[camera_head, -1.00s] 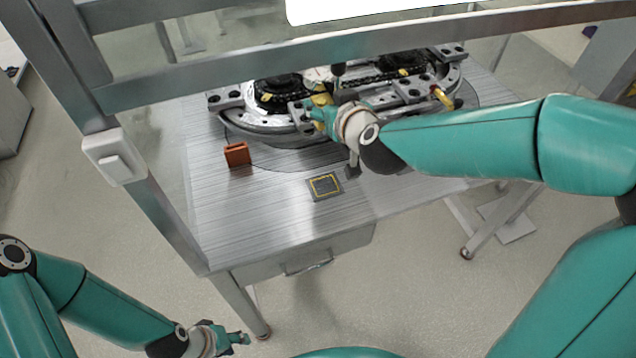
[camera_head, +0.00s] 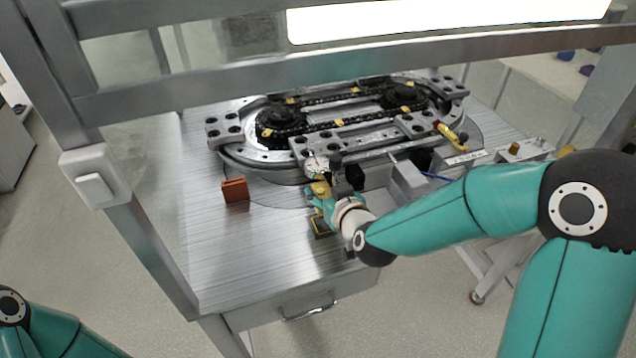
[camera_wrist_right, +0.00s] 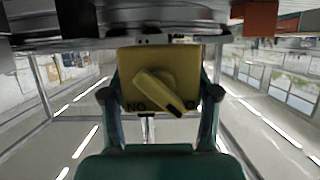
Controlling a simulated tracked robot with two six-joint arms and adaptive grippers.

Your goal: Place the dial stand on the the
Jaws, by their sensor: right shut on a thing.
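The dial stand (camera_head: 320,188) has a yellow base block and a round pale dial at its top. In the right wrist view the yellow block (camera_wrist_right: 135,62) shows its knob and black letters, with a finger on each side. My right gripper (camera_head: 322,197) is shut on this block at the front edge of the ring track. A dark square pad with a yellow outline (camera_head: 320,229) lies on the table just below the gripper, partly hidden by it. Whether the stand touches the table cannot be told. My left gripper is out of view; only its arm shows at the lower left.
The ring track (camera_head: 262,160) with its chain and clamps fills the back of the table (camera_head: 215,260). An orange block (camera_head: 235,190) stands left of the pad. Grey and black fixtures (camera_head: 408,182) stand to the right. A metal frame bar crosses above. The table's front left is clear.

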